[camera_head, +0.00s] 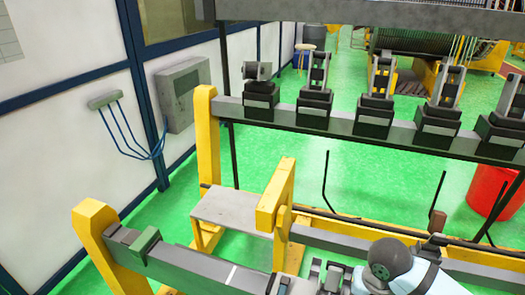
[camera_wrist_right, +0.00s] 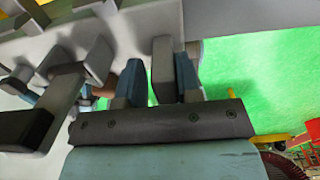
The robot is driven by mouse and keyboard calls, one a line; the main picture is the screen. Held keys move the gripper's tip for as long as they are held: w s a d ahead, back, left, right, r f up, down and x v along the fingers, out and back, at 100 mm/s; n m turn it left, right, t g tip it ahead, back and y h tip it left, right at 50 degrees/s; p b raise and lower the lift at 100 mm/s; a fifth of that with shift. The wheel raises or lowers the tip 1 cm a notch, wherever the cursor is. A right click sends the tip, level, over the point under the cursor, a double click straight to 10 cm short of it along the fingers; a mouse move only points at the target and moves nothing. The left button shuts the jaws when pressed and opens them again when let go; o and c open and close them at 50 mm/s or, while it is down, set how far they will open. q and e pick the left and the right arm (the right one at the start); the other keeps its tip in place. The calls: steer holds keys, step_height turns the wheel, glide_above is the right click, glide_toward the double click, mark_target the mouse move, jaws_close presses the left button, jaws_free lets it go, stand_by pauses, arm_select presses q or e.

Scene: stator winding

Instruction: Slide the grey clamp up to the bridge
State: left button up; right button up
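My right gripper (camera_head: 322,278) is low at the centre of the head view, beside the front grey rail (camera_head: 190,270). In the right wrist view its two blue fingers (camera_wrist_right: 158,85) stand apart, with a grey upright block (camera_wrist_right: 163,70), apparently the grey clamp, between them. A thin gap shows at the block's left side; its right side looks close to or against the other finger. A yellow upright beam (camera_head: 276,195), possibly the bridge, rises over the front rail, left of the gripper. I cannot be sure which part is the bridge. My left gripper is not in view.
A grey plate (camera_head: 232,209) lies behind that rail. Several dark fixtures (camera_head: 375,108) line the rear rail. A red bin (camera_head: 490,190) stands at right. More grey blocks (camera_wrist_right: 62,92) crowd the wrist view's left.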

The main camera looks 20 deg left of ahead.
mark_target(332, 294)
steer(key=shift+s+a+b, duration=0.15)
steer(key=shift+a+b, duration=0.15)
steer(key=shift+a, duration=1.65)
steer(key=shift+s+a+b, duration=0.15)
steer(key=shift+a+b, duration=0.1)
steer(key=shift+a, duration=1.7)
steer(key=shift+s+a+b, duration=0.15)
steer(key=shift+a+b, duration=0.2)
steer(key=shift+a, duration=1.05)
steer(key=shift+s+a+b, duration=0.1)
steer(key=shift+a+b, duration=0.2)
steer(key=shift+a, duration=1.1)
steer(key=shift+s+a+b, duration=0.1)
steer(key=shift+a+b, duration=0.2)
steer(key=shift+a, duration=0.9)
steer(key=a, duration=0.2)
steer(key=a+b, duration=0.1)
steer(key=a, duration=0.2)
steer(key=a+b, duration=0.1)
steer(key=a, duration=0.1)
steer(key=shift+s+a+f, duration=0.15)
steer(key=shift+s+a, duration=0.05)
steer(key=shift+s, duration=0.1)
steer(key=shift+s+a+b, duration=0.1)
steer(key=shift+a+b, duration=0.05)
steer(key=shift+b, duration=0.2)
steer(key=shift+r, duration=0.2)
